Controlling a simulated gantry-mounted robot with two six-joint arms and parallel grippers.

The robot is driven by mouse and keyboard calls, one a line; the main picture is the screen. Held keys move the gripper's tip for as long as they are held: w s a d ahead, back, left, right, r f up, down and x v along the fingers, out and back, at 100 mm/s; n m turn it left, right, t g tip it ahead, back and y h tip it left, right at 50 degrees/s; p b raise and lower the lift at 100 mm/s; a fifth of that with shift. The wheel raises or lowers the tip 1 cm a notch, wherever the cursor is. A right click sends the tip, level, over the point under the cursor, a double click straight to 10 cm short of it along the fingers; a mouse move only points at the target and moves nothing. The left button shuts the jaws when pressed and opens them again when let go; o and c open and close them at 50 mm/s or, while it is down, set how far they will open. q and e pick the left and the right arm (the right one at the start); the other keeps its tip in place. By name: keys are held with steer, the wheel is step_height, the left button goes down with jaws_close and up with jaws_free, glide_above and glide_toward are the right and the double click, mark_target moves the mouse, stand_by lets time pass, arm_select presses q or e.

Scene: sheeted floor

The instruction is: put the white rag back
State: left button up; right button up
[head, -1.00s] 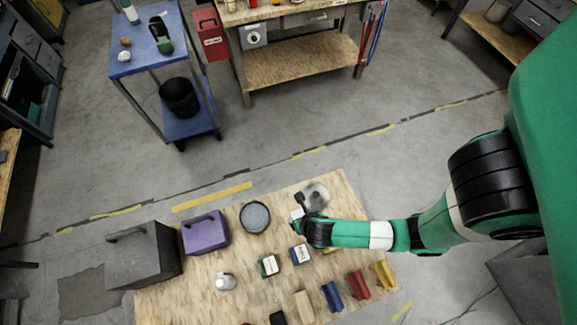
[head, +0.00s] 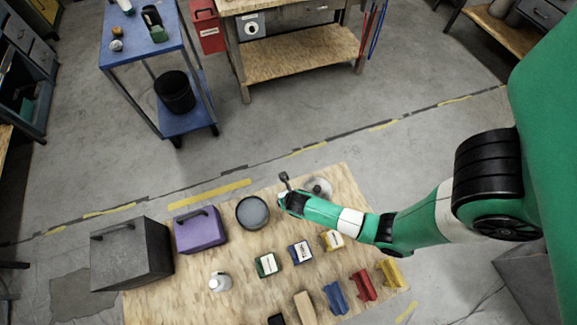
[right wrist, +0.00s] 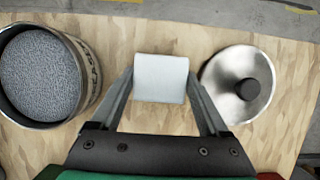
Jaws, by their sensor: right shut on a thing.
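The white rag (right wrist: 160,79) shows in the right wrist view as a small pale square between the fingertips of my right gripper (right wrist: 161,90). The gripper is shut on it. In the head view my right gripper (head: 285,188) is over the back of the wooden board, between the round tin and the metal lid; the rag is hard to make out there. My left gripper is in neither view.
A round tin (head: 240,216) with grey contents stands left of the gripper, a metal lid (right wrist: 226,98) right. A blue cart (head: 135,45) stands beyond.

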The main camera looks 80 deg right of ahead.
steer(key=o, duration=1.1)
steer(key=shift+f, duration=0.1)
steer(key=shift+c, duration=0.2)
steer(key=shift+r, duration=0.45)
steer(key=p+v, duration=0.5)
steer(key=v, duration=0.6)
steer(key=shift+a+p, duration=0.2)
steer(key=shift+p, duration=0.1)
steer(key=shift+s+r, duration=0.1)
steer(key=shift+r, duration=0.05)
